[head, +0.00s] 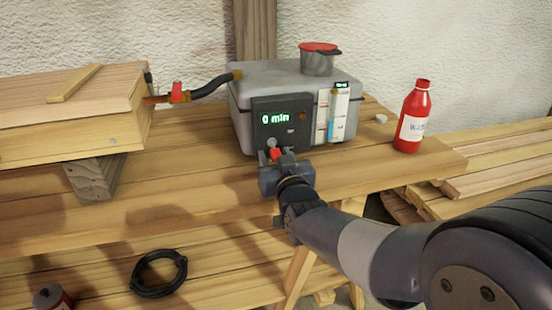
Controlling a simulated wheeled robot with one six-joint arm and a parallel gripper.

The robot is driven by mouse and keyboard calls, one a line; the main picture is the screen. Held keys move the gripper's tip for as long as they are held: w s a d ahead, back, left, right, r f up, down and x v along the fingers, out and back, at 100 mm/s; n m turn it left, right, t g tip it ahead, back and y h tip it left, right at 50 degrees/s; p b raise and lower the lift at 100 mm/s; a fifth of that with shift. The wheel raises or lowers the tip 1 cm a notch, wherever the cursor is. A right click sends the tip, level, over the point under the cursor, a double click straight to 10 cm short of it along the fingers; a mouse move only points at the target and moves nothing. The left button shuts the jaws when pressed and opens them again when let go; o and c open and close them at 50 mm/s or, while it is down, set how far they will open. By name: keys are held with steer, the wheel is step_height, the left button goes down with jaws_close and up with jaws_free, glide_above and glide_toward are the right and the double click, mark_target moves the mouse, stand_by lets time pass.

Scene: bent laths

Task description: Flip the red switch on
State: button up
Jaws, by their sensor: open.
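The grey machine (240,98) stands on the wooden bench, with a dark front panel and a lit display (275,118) reading "0 min". A small red switch (276,153) shows low on that panel, below a small grey round part (271,143). My gripper (277,159) is right in front of the panel's lower edge, its jaws open with one finger to each side of the red switch. I cannot tell whether the fingers touch it. The switch's lower part is hidden by the gripper, and its on or off position is not clear.
A black hose (213,85) with a red valve handle (177,89) joins the machine to a wooden box (70,135). The bench front at left is clear.

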steer(key=shift+c, duration=0.2)
jaws_close()
